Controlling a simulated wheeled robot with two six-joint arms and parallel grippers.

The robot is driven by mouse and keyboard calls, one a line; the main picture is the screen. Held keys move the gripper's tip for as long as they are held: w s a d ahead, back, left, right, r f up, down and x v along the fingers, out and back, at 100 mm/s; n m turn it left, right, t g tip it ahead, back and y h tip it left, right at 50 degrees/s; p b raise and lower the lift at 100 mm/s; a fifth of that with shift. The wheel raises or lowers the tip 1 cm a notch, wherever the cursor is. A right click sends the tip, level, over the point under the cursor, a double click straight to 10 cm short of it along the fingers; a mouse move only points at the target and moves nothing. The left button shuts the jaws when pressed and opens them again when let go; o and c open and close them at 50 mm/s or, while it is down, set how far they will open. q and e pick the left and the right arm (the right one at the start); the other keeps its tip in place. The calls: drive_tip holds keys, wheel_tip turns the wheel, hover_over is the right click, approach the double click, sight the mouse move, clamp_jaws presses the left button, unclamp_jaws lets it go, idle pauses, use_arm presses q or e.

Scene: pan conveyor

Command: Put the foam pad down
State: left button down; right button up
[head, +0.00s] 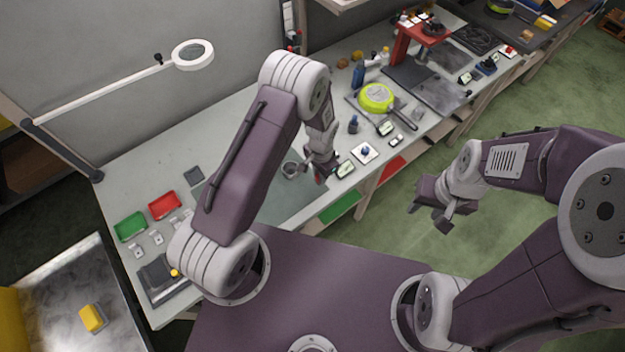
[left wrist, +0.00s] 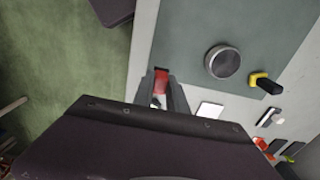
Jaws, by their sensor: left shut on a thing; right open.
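My left gripper (head: 319,170) is over the front edge of the workbench in the head view. It is shut on a small red thing, which I take to be the foam pad (left wrist: 161,82); it shows between the fingers in the left wrist view. The fingers hide part of the pad, and in the head view it is only a small red patch. Whether it touches the bench I cannot tell. My right gripper (head: 436,207) is open and empty, out over the green floor.
A round metal cup (left wrist: 223,62) stands on the grey-green mat (left wrist: 185,40), close to the left gripper. A yellow-and-black tool (left wrist: 264,83) and a white card (left wrist: 209,110) lie nearby. Red (head: 165,205) and green (head: 130,226) trays sit at the left. Much of the mat is bare.

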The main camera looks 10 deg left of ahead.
sight(313, 187)
use_arm(q)
drive_tip(key=shift+a+f, duration=0.75)
drive_tip(key=shift+a, duration=0.3)
drive_tip(key=shift+w+f, duration=0.1)
drive_tip(key=f, duration=0.1)
drive_tip(key=f+p, duration=0.1)
drive_tip(key=f, duration=0.1)
drive_tip(key=shift+s+f, duration=0.1)
drive_tip(key=shift+s, duration=0.15)
drive_tip(key=shift+f, duration=0.3)
drive_tip(key=shift+w+f, duration=0.1)
drive_tip(key=shift+w, duration=0.1)
use_arm(e)
drive_tip(key=shift+w+r, duration=0.3)
drive_tip(key=shift+r, duration=0.55)
use_arm(q)
drive_tip(key=shift+f, duration=0.2)
drive_tip(key=c, duration=1.3)
unclamp_jaws()
drive_tip(key=shift+s+r, duration=0.1)
drive_tip(key=shift+r, duration=0.05)
drive_tip(key=shift+c, duration=0.2)
use_arm(e)
drive_tip(key=shift+s+f, duration=0.1)
